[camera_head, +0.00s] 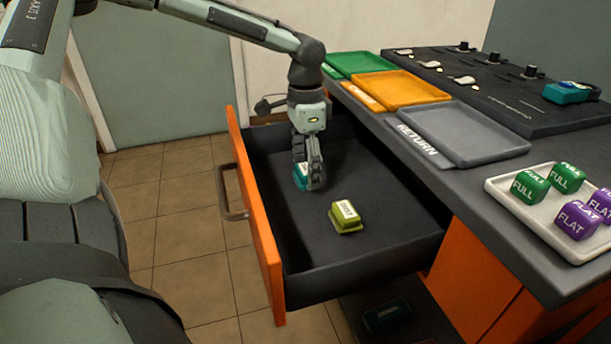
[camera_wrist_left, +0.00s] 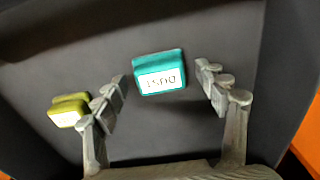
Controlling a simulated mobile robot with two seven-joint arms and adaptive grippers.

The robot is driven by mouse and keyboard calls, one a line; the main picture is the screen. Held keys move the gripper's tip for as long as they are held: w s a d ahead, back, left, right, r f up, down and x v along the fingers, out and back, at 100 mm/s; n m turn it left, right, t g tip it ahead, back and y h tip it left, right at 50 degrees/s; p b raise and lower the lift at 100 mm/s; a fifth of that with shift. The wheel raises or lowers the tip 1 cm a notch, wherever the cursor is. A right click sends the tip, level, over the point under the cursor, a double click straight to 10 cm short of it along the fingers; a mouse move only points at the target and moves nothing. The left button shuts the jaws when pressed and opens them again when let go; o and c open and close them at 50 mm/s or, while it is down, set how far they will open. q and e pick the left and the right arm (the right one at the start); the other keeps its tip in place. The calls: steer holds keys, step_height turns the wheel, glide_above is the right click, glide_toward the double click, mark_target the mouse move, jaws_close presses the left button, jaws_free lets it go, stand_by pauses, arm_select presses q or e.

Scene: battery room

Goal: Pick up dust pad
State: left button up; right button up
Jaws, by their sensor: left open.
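The dust pad is a teal block with a white label (camera_wrist_left: 159,72) reading DUST. It lies on the floor of the open drawer (camera_head: 385,235). In the head view the dust pad (camera_head: 300,178) is partly hidden by my left gripper (camera_head: 309,184). My left gripper points down into the drawer, its fingers at the pad. In the left wrist view the left gripper (camera_wrist_left: 163,88) is open, with one finger on each side of the pad and a gap to each. My right gripper is not in view.
A yellow-green labelled pad (camera_head: 345,216) lies nearby in the drawer. The drawer's orange front (camera_head: 255,215) and dark walls surround the gripper. On the counter are green (camera_head: 359,64), orange (camera_head: 408,88) and grey trays (camera_head: 462,134), and a white tray (camera_head: 530,215) with green and purple blocks.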

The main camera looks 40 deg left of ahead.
mark_target(306, 169)
arm_select(q)
steer(key=shift+c, duration=0.2)
steer(key=c, duration=1.1)
step_height(306, 169, up, 9)
steer(key=shift+r+p, duration=0.1)
steer(key=shift+p, duration=0.45)
steer(key=shift+r, duration=0.45)
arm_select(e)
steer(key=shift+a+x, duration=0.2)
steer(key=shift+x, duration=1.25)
